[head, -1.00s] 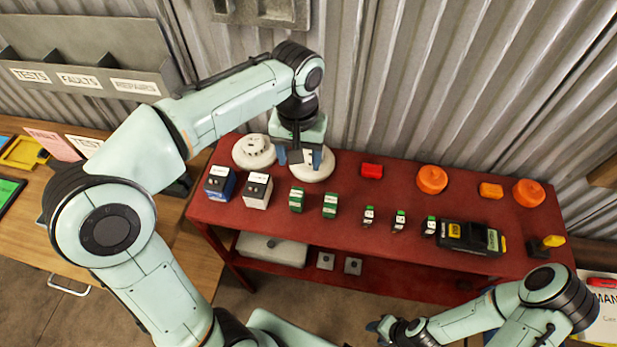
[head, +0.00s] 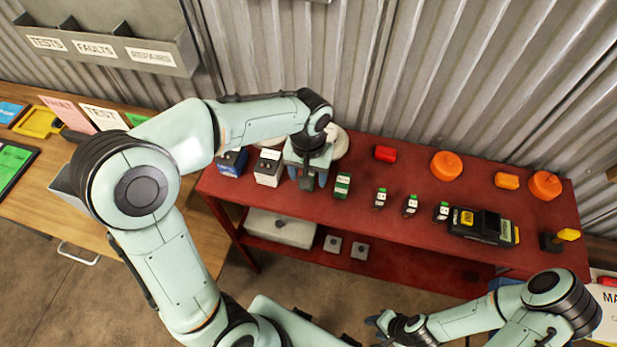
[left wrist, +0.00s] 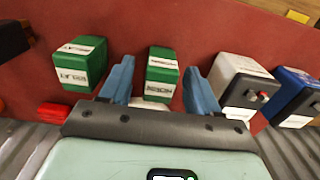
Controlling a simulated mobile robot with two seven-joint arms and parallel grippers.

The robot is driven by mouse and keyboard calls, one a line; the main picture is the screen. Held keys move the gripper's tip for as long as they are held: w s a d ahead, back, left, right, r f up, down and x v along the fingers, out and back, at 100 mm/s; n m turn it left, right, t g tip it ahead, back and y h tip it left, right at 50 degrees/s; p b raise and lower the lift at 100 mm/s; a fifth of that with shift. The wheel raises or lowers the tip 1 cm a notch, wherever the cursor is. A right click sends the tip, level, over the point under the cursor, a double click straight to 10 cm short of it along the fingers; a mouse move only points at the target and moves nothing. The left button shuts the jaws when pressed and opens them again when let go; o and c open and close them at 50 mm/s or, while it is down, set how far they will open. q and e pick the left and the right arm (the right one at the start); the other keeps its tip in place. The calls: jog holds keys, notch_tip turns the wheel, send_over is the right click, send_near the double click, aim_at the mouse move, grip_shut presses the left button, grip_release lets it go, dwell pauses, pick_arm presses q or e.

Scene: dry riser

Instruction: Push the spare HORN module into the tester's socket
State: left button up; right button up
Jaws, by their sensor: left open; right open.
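A green module (left wrist: 163,66) with a white label that seems to read HORN stands between the open fingers of my left gripper (left wrist: 158,75) in the left wrist view. The fingers show gaps to both its sides. In the head view my left gripper (head: 307,182) is over the red bench and hides this module. A second green module (left wrist: 82,62), labelled RELAY, stands beside it, also in the head view (head: 342,186). A black device (head: 484,226) with yellow and green labels, seemingly the tester, lies further right; its socket is unclear. My right gripper (head: 374,322) is open, before the bench.
A white box (head: 268,167) and a blue box (head: 232,162) stand left of my left gripper. Several small white-and-green modules, including one (head: 380,199), stand toward the tester. The corrugated wall (head: 420,80) is close behind.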

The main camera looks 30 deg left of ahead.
pick_arm(q)
jog(key=shift+f, duration=0.1)
jog(key=c, duration=1.1)
jog(key=shift+o, duration=0.2)
